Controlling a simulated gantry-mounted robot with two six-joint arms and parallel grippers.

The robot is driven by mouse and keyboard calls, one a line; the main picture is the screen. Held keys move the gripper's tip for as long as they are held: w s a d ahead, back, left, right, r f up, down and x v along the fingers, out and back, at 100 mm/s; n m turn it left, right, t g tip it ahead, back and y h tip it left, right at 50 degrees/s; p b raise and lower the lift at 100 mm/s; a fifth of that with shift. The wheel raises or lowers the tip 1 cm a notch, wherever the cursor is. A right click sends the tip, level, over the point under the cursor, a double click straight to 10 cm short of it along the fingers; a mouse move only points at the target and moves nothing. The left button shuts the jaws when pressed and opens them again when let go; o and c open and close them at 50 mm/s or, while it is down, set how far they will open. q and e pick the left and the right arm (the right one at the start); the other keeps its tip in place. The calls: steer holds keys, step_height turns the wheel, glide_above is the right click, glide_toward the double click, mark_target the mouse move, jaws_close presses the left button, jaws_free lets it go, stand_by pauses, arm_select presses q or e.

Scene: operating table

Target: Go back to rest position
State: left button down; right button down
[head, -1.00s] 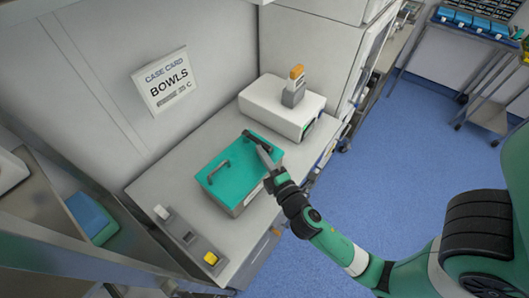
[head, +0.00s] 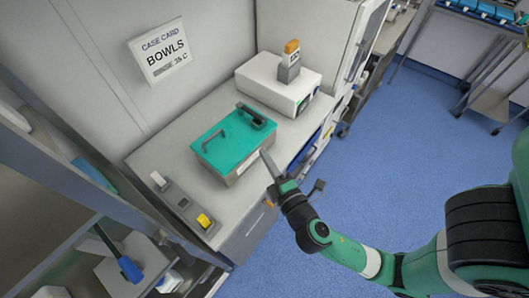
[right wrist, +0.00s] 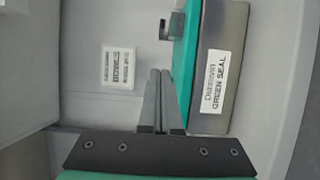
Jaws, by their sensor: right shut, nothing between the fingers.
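My right gripper (head: 268,163) is shut and empty in the head view. It stands just right of the front corner of a teal-lidded metal box, apart from the lid handles as far as I can see. In the right wrist view the shut fingers (right wrist: 160,80) lie close together, with the box's labelled side (right wrist: 222,65) to their right. The box's teal lid (head: 232,145) is closed, with a handle near each end. My left gripper is not in view.
The box sits on a grey counter (head: 150,150). A white device (head: 270,85) with an orange-topped item stands behind it. A switch panel with a yellow button (head: 204,220) is at the counter's front. Shelving (head: 40,200) is at left. Blue floor (head: 400,150) is open at right.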

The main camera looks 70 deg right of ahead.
steer(key=shift+w+d, duration=0.1)
steer(key=shift+w, duration=0.1)
steer(key=shift+r, duration=0.15)
steer(key=w+a+r+m+t, duration=0.1)
steer(key=w+r+m+t, duration=0.15)
steer(key=r, duration=0.75)
steer(key=w+a+r+m+t+h, duration=0.15)
steer(key=w+r+m, duration=0.25)
steer(key=r, duration=0.7)
steer(key=w+a+r+m+t, duration=0.2)
steer(key=w+r+m, duration=0.15)
steer(key=r, duration=0.65)
steer(key=s+a+r+t+y, duration=0.2)
steer(key=a+r+t+y, duration=0.2)
steer(key=a+r+y, duration=0.3)
steer(key=s+a+r+t+y, duration=0.2)
steer(key=a+r+t+y, duration=0.15)
steer(key=r+y, duration=0.55)
step_height(320, 180, up, 31)
steer(key=h+p, duration=0.1)
steer(key=p, duration=2.9)
steer(key=shift+a+n+p, duration=0.3)
steer(key=shift+a, duration=0.05)
